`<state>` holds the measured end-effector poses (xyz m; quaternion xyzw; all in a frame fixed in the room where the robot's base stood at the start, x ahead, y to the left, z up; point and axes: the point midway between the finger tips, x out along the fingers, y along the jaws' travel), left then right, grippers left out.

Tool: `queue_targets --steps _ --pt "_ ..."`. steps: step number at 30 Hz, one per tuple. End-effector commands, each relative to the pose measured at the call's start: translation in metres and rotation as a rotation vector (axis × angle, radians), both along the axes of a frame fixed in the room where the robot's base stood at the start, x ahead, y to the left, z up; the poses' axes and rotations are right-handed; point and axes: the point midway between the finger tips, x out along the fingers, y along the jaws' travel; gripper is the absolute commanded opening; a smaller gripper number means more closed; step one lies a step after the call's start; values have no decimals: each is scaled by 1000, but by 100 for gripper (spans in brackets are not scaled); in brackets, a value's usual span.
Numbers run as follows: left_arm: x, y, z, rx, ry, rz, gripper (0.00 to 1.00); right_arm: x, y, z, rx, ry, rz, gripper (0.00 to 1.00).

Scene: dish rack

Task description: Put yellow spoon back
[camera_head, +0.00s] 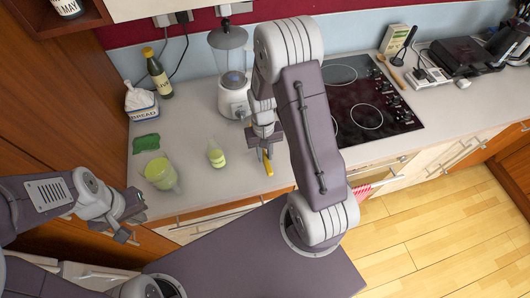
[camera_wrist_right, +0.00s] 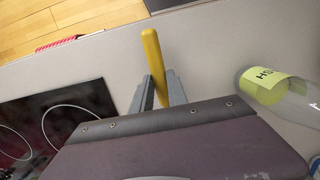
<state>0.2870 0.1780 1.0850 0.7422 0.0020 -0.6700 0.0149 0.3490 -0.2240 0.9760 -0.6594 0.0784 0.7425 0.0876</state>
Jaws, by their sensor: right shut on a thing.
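The yellow spoon (camera_head: 267,163) shows as a yellow handle below my right gripper (camera_head: 264,147) over the counter near its front edge. In the right wrist view the yellow handle (camera_wrist_right: 153,55) stands out between the fingers of my right gripper (camera_wrist_right: 158,93), which is shut on it. The rest of the spoon is hidden by the gripper. My left gripper (camera_head: 129,231) is at the lower left, in front of the counter edge, away from the spoon, with its fingers apart and empty.
A labelled bottle (camera_head: 216,154) stands left of the spoon and also shows in the right wrist view (camera_wrist_right: 275,90). A greenish glass jug (camera_head: 161,173), green sponge (camera_head: 146,143), blender (camera_head: 232,85) and black hob (camera_head: 365,105) are on the counter. A wooden spoon (camera_head: 391,72) lies beyond the hob.

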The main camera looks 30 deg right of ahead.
Motion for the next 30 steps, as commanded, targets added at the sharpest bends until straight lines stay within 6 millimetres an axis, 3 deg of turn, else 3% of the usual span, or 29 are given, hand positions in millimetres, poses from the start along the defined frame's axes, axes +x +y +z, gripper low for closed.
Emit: queue_targets --steps 30 --pt "0 0 -20 0 0 0 0 -4 1 -15 -19 -79 0 0"
